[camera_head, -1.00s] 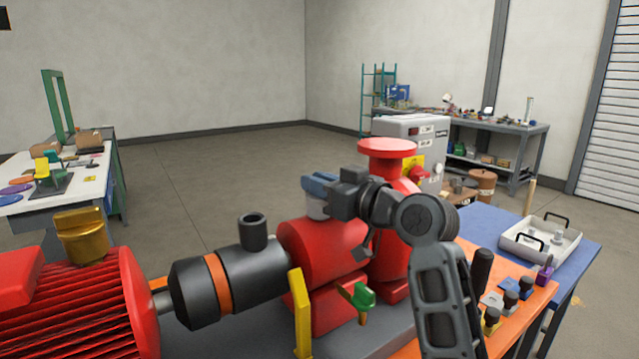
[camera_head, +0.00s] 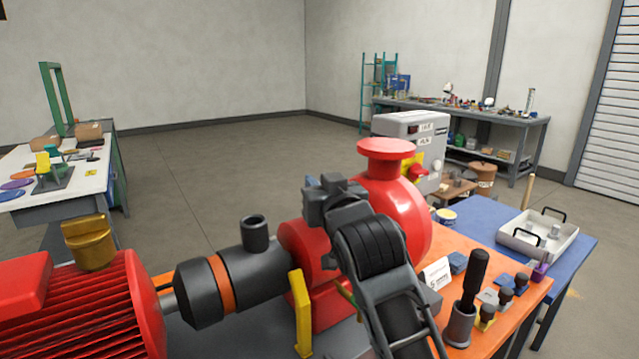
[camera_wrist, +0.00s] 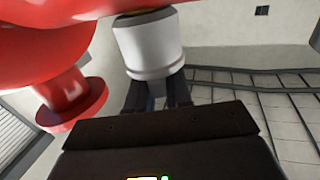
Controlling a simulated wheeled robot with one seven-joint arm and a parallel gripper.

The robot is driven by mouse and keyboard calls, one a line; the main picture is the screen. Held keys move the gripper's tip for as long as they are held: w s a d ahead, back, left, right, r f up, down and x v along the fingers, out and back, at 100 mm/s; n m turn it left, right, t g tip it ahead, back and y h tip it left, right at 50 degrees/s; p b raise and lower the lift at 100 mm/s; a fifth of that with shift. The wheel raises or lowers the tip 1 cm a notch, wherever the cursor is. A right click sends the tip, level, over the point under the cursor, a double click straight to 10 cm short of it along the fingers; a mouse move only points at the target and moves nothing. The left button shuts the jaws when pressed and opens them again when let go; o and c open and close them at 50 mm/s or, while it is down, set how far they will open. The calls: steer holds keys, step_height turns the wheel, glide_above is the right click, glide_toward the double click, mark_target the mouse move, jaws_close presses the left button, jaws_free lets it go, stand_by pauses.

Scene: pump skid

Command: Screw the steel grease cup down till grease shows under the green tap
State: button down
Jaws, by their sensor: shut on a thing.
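The steel grease cup (camera_wrist: 150,45) shows in the wrist view as a pale grey cylinder against the red pump casing. My gripper (camera_wrist: 158,92) is shut on it, with its dark fingers at the cup's rim. In the head view my gripper (camera_head: 313,184) is above the red pump body (camera_head: 303,246), and its wrist hides the cup. The green tap is almost wholly behind my arm; only a thin yellow-green sliver (camera_head: 346,291) shows at the arm's left edge. The place under the tap is hidden, so I cannot tell whether grease shows there.
A yellow upright bracket (camera_head: 300,315) stands close left of my arm. The black coupling guard (camera_head: 235,275) and red motor (camera_head: 95,305) lie further left. A red flanged pipe (camera_head: 384,147) rises behind my wrist. A black-handled tool (camera_head: 470,290) stands on the orange bench at right.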

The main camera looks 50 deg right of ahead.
steer(key=shift+f+m+g+h+b, duration=0.15)
steer(key=shift+m+g+h+b, duration=1.35)
steer(key=shift+h, duration=0.3)
steer(key=shift+m+g+h, duration=0.3)
steer(key=c, duration=1.1)
jaws_free()
steer(key=shift+a, duration=0.1)
steer(key=shift+b+v, duration=1.05)
steer(key=shift+v, duration=2.8)
